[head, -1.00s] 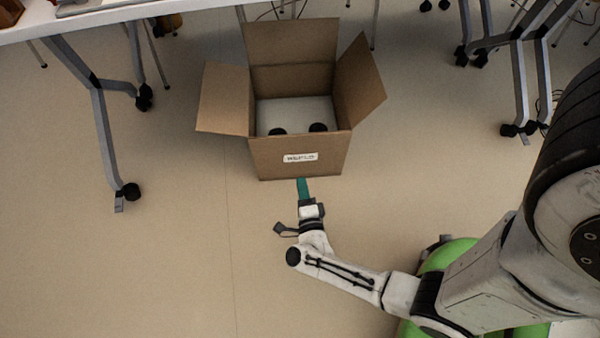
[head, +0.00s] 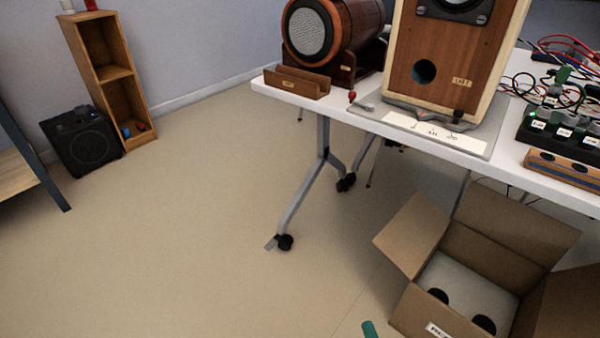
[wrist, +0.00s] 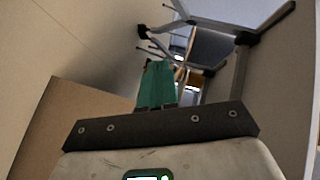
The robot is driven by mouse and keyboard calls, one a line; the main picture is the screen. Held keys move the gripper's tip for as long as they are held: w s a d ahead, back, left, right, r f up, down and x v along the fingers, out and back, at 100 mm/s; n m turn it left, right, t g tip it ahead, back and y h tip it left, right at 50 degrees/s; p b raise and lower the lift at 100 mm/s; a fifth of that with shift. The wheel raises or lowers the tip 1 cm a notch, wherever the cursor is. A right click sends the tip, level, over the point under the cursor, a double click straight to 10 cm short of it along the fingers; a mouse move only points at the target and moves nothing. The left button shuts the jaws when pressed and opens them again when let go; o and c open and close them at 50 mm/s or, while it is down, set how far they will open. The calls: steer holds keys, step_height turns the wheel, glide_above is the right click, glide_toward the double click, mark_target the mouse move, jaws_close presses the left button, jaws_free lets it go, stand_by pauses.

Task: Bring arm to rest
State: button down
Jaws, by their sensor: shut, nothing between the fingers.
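My gripper's teal fingers (wrist: 156,85) are shut and empty in the wrist view. In the head view only the tip of my gripper (head: 370,329) shows at the bottom edge, just left of an open cardboard box. The rest of my arm is out of the head view. The wrist view shows brown cardboard at the left of the fingers and table legs (wrist: 240,65) beyond them.
The open cardboard box (head: 410,312) stands on the floor at the lower right, with two dark round shapes inside. A white table (head: 345,112) carries a speaker (head: 445,60) and cables. A black speaker (head: 85,140) stands by a wooden shelf (head: 112,75).

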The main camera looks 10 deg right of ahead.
steer(key=s+a+r+n+g+y, duration=0.2)
steer(key=s+a+n+g+y, duration=0.3)
steer(key=n, duration=0.5)
steer(key=s+d+r+n+g+h, duration=0.25)
steer(key=s+d+g, duration=0.2)
steer(key=s, duration=0.25)
steer(key=s+d+r+n+g+h, duration=0.25)
steer(key=s+r+g, duration=0.2)
steer(key=s, duration=0.35)
step_height(320, 180, up, 35)
steer(key=p, duration=3.5)
steer(key=shift+d+m+g+y+p, duration=0.3)
steer(key=shift+d+m+y+p, duration=0.05)
steer(key=shift+d+m+y, duration=0.1)
steer(key=shift+s, duration=0.1)
